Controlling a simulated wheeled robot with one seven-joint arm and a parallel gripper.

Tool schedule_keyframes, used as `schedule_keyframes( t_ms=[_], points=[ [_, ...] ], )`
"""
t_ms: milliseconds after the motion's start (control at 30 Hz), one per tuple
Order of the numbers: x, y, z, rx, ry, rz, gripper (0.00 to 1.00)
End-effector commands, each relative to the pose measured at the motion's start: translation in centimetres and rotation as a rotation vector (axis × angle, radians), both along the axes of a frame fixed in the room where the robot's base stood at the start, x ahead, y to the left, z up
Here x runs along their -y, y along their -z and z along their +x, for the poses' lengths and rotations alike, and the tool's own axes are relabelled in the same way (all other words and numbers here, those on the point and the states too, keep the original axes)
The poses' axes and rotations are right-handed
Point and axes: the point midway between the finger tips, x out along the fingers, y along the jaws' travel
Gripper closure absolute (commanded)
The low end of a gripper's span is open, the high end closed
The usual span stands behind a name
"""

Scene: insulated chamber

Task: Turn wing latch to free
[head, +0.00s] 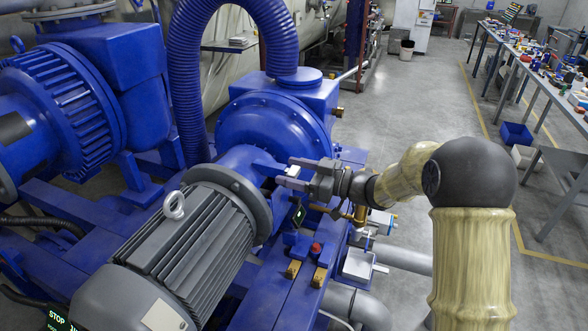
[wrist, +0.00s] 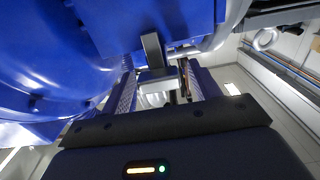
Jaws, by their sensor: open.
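My gripper (head: 287,175) reaches left from the arm to the blue pump housing, just above the grey finned motor's flange. In the wrist view its two fingers (wrist: 158,80) are apart, with pale textured inner faces. A grey T-shaped piece (wrist: 153,52), which looks like the wing latch, stands out from the blue machine between the fingertips. I see a gap on both sides of it; whether either finger touches it I cannot tell. In the head view the latch cannot be told apart from the fingertips.
The blue pump housing (head: 270,130) and grey motor (head: 190,245) crowd the gripper on the left and below. A blue corrugated hose (head: 185,70) arches above. A red button (head: 316,248) and brass fittings sit below. Open floor (head: 440,120) lies to the right, before a long workbench (head: 520,65).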

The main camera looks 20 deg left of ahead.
Motion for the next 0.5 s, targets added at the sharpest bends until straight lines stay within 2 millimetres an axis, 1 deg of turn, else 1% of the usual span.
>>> schedule_keyframes(
  t_ms=[200,233,433,467,500],
  points=[
    [-0.04,0.02,0.01,0.000,0.000,0.000,0.38],
    [-0.04,0.02,0.01,0.000,0.000,0.000,0.40],
    [-0.02,0.01,0.01,0.000,0.000,0.001,0.79],
    [-0.02,0.01,0.01,0.000,0.000,0.001,0.83],
    [-0.02,0.01,0.01,0.000,0.000,0.001,0.83]
  ],
)
